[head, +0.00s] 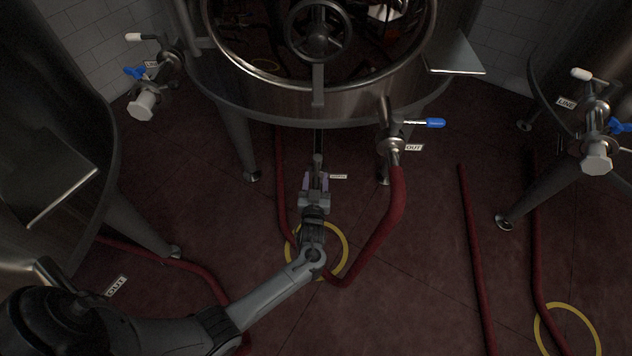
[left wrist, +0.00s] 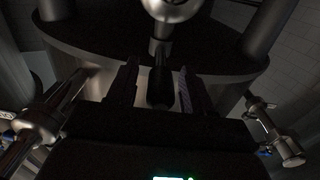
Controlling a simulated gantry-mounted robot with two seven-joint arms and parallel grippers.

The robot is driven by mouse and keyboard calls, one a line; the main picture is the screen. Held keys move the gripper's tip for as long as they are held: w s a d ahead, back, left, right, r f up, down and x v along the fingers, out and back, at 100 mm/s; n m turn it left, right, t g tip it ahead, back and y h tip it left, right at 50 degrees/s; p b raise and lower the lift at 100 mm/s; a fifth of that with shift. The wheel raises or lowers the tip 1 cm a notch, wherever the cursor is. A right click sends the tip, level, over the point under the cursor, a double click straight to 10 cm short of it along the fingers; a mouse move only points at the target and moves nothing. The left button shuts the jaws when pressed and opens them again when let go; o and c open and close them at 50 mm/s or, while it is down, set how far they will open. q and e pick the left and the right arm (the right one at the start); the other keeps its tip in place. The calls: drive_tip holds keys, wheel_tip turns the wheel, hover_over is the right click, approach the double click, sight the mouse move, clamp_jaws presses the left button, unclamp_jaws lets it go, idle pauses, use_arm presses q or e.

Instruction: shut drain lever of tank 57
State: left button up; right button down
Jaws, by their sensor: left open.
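The steel tank (head: 300,105) stands at the top centre on legs; no number is readable on it. Below its front a dark drain lever (head: 318,145) hangs down, its lower part close to my left gripper (head: 316,182). In the left wrist view the black lever handle (left wrist: 160,85) hangs from a round metal valve body (left wrist: 171,8) and lies between the two fingers of my left gripper (left wrist: 157,88). The fingers are open, with a gap visible on both sides of the handle. Whether the valve is open or shut, I cannot tell. My right gripper is not in view.
A blue-handled OUT valve (head: 432,123) with a red hose (head: 385,235) is right of my left gripper. A small white label (head: 339,177) sits beside the gripper. Yellow rings (head: 345,240) mark the floor. Other tanks with LINE valves (head: 596,158) stand at both sides.

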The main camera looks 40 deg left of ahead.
use_arm(q)
drive_tip(key=shift+w+a, duration=0.15)
drive_tip(key=shift+w, duration=0.1)
drive_tip(key=shift+c, duration=0.2)
clamp_jaws()
